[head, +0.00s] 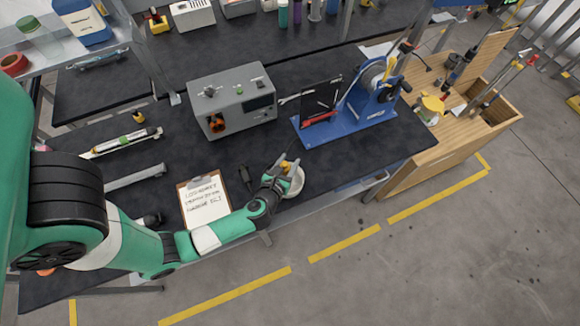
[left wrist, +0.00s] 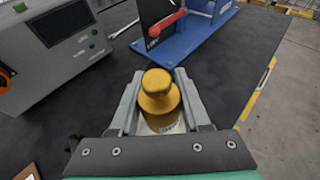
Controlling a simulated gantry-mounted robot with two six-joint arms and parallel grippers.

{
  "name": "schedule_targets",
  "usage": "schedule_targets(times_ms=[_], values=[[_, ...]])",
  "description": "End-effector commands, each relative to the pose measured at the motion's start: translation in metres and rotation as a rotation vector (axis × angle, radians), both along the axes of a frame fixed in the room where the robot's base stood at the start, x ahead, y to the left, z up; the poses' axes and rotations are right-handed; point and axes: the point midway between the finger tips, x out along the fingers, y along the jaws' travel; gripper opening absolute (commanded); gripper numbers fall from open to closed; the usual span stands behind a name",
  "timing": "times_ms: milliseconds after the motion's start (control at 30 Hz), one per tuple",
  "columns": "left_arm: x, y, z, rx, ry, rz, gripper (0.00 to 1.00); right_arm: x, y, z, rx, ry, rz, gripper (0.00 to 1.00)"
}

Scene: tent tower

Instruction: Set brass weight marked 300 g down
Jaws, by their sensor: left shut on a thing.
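The brass weight (left wrist: 158,98) is a yellow knobbed cylinder between the two grey fingers of my left gripper (left wrist: 156,100) in the left wrist view. The gripper is shut on it. Its marking is mostly hidden and cannot be read. In the head view the weight (head: 284,164) is a small yellow spot at the tip of my left gripper (head: 286,169), near the bench's front edge. A round whitish dish (head: 297,184) lies at or under the gripper. I cannot tell whether the weight touches it. My right gripper is not in view.
A clipboard (head: 205,203) with handwritten paper lies left of the gripper, with a small dark object (head: 245,178) between. A grey instrument box (head: 232,100) stands behind. A blue-based machine (head: 345,125) stands to the right. The dark bench top (head: 350,165) right of the dish is clear.

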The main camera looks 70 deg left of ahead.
Motion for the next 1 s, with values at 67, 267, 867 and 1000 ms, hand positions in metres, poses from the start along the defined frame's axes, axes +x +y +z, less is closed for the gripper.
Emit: schedule_targets(times_ms=[67,267,867,1000], values=[[0.003,0.002,-0.003,0.001,-0.002,0.000,0.00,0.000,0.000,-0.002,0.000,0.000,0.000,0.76],[0.007,0.005,-0.020,0.001,0.001,0.001,0.00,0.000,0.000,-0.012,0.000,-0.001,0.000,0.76],[0.007,0.004,-0.045,0.001,-0.002,-0.001,0.00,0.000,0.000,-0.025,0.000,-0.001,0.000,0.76],[0.007,0.004,-0.050,0.001,-0.002,-0.001,0.00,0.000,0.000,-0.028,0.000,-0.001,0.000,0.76]])
